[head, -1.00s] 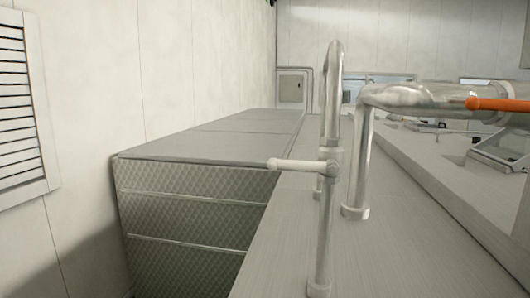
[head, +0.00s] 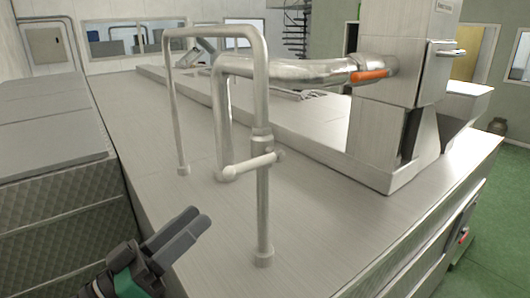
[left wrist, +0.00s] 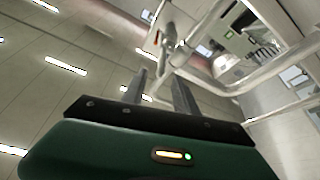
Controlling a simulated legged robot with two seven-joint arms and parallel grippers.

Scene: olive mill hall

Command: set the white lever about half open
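The white lever (head: 252,166) is a short bar with a rounded end, mounted on an upright pipe above the metal deck. In the head view it points left and slightly down from its pivot. My left gripper (head: 188,228) is at the lower left, below and left of the lever's free end, and apart from it. In the left wrist view its two dark fingers (left wrist: 160,88) stand apart with nothing between them. The pipework shows beyond the fingers there. My right gripper is not in view.
A bent pipe frame (head: 210,32) rises from the deck (head: 190,205) around the lever. A thick pipe (head: 300,71) with an orange handle (head: 369,76) runs behind it to a tall metal housing (head: 400,100). A lower quilted-sided unit (head: 60,210) stands at left.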

